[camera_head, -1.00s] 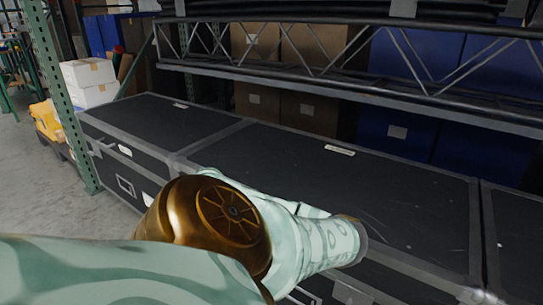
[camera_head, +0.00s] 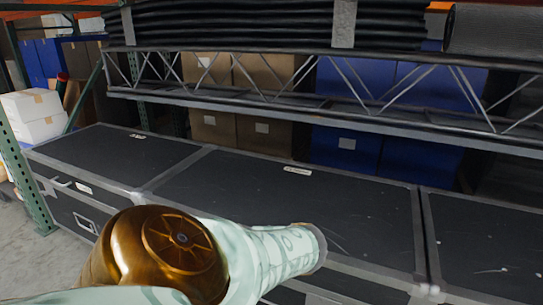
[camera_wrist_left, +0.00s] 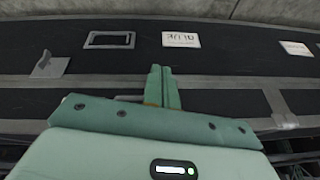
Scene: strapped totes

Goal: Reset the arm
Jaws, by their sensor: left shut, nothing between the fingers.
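My left arm reaches in from the lower left in the head view, with a bronze joint and a pale green forearm pointing right over the black cases. Its fingers do not show in the head view. In the left wrist view my left gripper (camera_wrist_left: 162,86) is shut, its two green fingers together with nothing between them. Beyond the fingers is the dark front of a case (camera_wrist_left: 230,68) with a latch and white labels. My right gripper is in neither view.
Black cases with grey edges (camera_head: 290,205) stand in a row across the front. A metal truss (camera_head: 330,112) runs above them. Blue boxes (camera_head: 345,147) and brown boxes (camera_head: 262,130) stand behind. White boxes (camera_head: 35,115) and a green rack post (camera_head: 25,180) are at the left.

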